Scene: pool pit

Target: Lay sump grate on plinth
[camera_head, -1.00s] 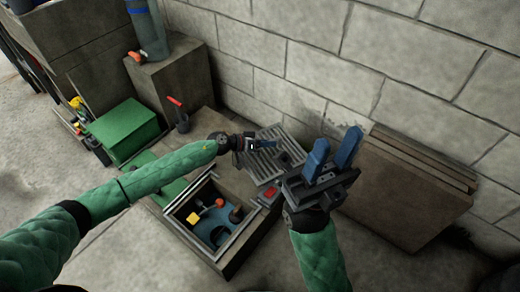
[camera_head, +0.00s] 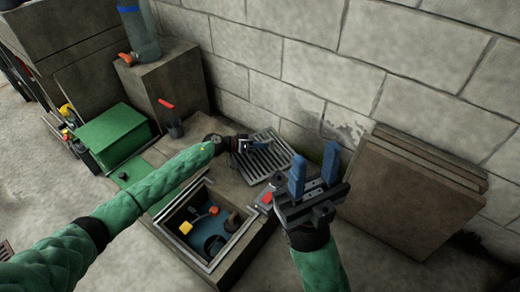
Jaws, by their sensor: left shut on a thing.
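The sump grate (camera_head: 272,158), a grey slatted metal panel, is beside the far right side of the open pit, close to the block wall. My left gripper (camera_head: 249,145) is shut on its left part. The fingertips are partly hard to make out there. I cannot tell whether the grate touches the concrete under it. The raised concrete ledge (camera_head: 226,172) around the pit may be the plinth, but I cannot tell for sure. My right gripper (camera_head: 314,168) is open and empty, its two blue fingers pointing up, in front and right of the grate.
The square pit (camera_head: 188,250) is open, with a yellow block (camera_head: 186,228) and pipework inside. A grey item with a red part (camera_head: 266,198) lies right of it. Brown slabs (camera_head: 405,195) lean on the wall at right. A green box (camera_head: 112,134) stands left.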

